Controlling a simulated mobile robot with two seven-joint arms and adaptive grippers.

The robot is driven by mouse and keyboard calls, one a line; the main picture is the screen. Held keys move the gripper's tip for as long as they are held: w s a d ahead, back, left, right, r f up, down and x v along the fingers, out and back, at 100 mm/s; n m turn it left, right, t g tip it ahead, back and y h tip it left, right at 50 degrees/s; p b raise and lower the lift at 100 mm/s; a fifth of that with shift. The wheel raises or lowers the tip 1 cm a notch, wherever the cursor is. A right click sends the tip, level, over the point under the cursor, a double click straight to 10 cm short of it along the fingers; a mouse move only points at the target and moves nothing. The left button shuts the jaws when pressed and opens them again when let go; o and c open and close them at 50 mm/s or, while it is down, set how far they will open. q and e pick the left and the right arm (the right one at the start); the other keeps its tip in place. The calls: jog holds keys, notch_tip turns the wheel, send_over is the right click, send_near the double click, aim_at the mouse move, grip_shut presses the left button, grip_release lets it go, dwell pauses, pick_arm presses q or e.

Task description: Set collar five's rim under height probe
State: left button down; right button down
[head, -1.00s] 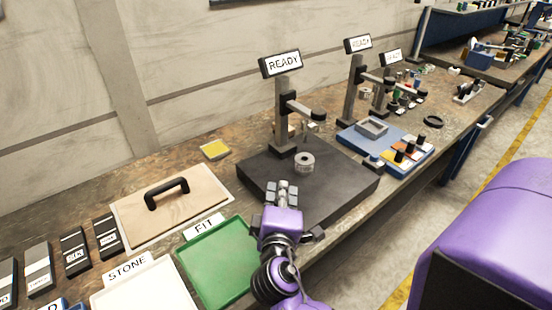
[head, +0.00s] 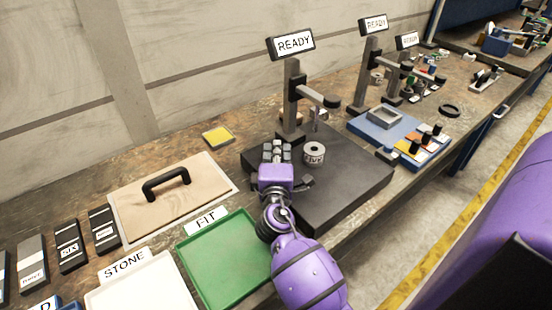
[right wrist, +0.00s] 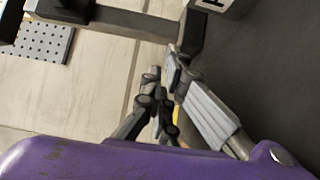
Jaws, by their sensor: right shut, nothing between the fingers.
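Collar five (head: 314,157), a short grey ring with a dark hole and a partly readable word on its side, sits upright on the dark measuring plate (head: 350,185). The height probe (head: 316,115) is a thin rod hanging from the stand's side arm, behind and above the collar; I cannot tell how it lines up with the rim. My right gripper (head: 277,150) is shut and empty, just left of the collar and apart from it in the head view. Its fingers also show in the right wrist view (right wrist: 178,88). My left gripper is not in view.
A green FIT tray (head: 222,260) and a board with a black handle (head: 170,205) lie to the left. A blue fixture tray (head: 375,128) is to the right. The plate's front right is clear.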

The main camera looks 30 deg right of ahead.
aim_at(314, 155)
jog(key=s+d, duration=0.1)
jog(key=s, duration=0.2)
jog(key=shift+d+p, duration=0.3)
jog(key=shift+d, duration=0.1)
jog(key=shift+d+f, duration=0.1)
jog(key=shift+s, duration=0.1)
jog(key=shift+s+d, duration=0.7)
jog(key=shift+s, duration=0.2)
jog(key=shift+w, duration=0.2)
